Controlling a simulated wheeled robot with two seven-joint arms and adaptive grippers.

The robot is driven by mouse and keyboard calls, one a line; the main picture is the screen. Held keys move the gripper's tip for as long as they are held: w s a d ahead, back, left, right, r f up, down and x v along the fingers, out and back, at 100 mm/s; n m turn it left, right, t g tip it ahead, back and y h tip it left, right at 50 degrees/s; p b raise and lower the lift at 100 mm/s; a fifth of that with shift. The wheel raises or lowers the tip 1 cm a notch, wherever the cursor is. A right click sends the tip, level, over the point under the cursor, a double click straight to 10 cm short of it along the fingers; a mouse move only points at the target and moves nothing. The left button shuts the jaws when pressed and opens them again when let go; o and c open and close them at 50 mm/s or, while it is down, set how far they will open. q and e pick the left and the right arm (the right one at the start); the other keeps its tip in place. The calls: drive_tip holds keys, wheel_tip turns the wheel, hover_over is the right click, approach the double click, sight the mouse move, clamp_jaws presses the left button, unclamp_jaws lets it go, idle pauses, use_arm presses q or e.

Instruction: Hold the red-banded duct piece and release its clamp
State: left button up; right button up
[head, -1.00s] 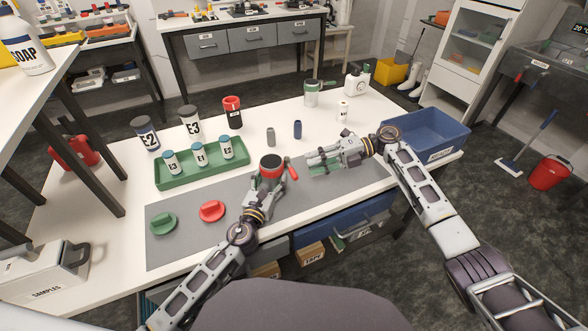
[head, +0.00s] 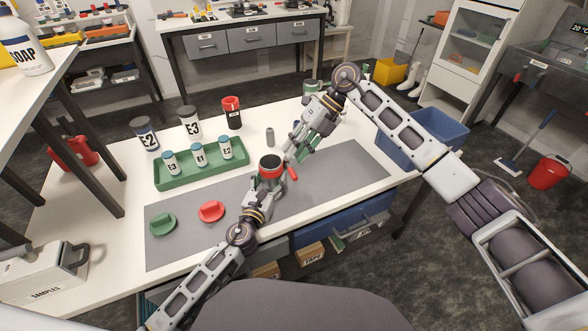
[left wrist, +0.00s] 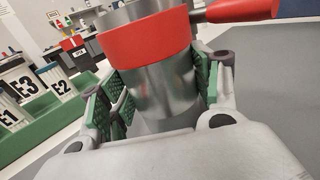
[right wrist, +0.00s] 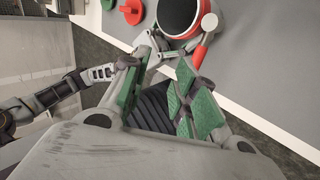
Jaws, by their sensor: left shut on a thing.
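The red-banded duct piece (head: 271,171) stands upright over the grey mat, a metal tube with a red band and dark open top. My left gripper (left wrist: 160,100) is shut on its metal body below the band. The clamp's red lever (head: 292,174) sticks out to the right in the head view; it also shows in the left wrist view (left wrist: 242,11) and right wrist view (right wrist: 199,50). My right gripper (head: 296,154) is beside the duct's upper right. In the right wrist view its green-padded fingers are apart and empty, with the lever just beyond them. I cannot tell whether they touch it.
The grey mat (head: 335,180) holds a green cap (head: 163,224) and a red cap (head: 211,211) at left. A green tray (head: 202,176) with labelled bottles stands behind. A blue bin (head: 436,140) is right.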

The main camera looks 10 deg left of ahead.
sight(293, 171)
drive_tip(key=shift+w+d+r+t+h, duration=0.25)
drive_tip(key=shift+r+t+h, duration=0.35)
drive_tip(key=shift+h, duration=0.2)
drive_tip(key=shift+w+d+r+t+h, duration=0.15)
drive_tip(key=shift+w+r+t+h, duration=0.1)
drive_tip(key=shift+r+t+h, duration=0.45)
drive_tip(key=shift+w+d+r+t+h, duration=0.25)
drive_tip(key=shift+r+h, duration=0.25)
drive_tip(key=shift+h, duration=0.4)
drive_tip(key=shift+f, duration=0.1)
drive_tip(key=shift+s+a+f, duration=0.2)
drive_tip(key=shift+a+f, duration=0.15)
drive_tip(key=shift+f, duration=1.6)
drive_tip(key=shift+s+a+f, duration=0.2)
drive_tip(key=shift+a+f, duration=0.2)
drive_tip(key=shift+f, duration=1.5)
drive_tip(key=shift+s+a+f, duration=0.2)
drive_tip(key=shift+a+f, duration=0.15)
drive_tip(key=shift+f, duration=1.6)
clamp_jaws()
